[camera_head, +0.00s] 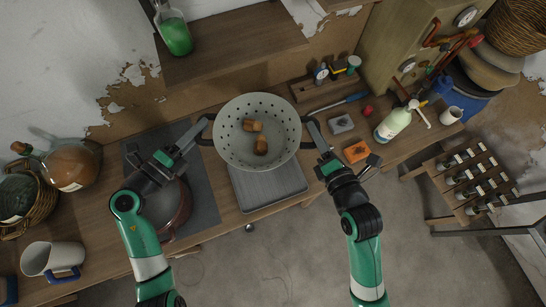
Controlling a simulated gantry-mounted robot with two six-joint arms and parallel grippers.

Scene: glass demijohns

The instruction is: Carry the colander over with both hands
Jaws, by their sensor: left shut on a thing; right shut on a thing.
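The colander (226,146) is a pale, round bowl with rows of holes and dark handles on its left and right sides. The colander appears to be over the back part of a grey slab (268,187) on the wooden counter. I cannot tell for sure whether it is lifted clear.
A dark reddish pot (176,215) stands on a dark mat, partly under my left arm. An orange block (356,151), a grey block (341,124) and a pump bottle (393,125) are to the right.

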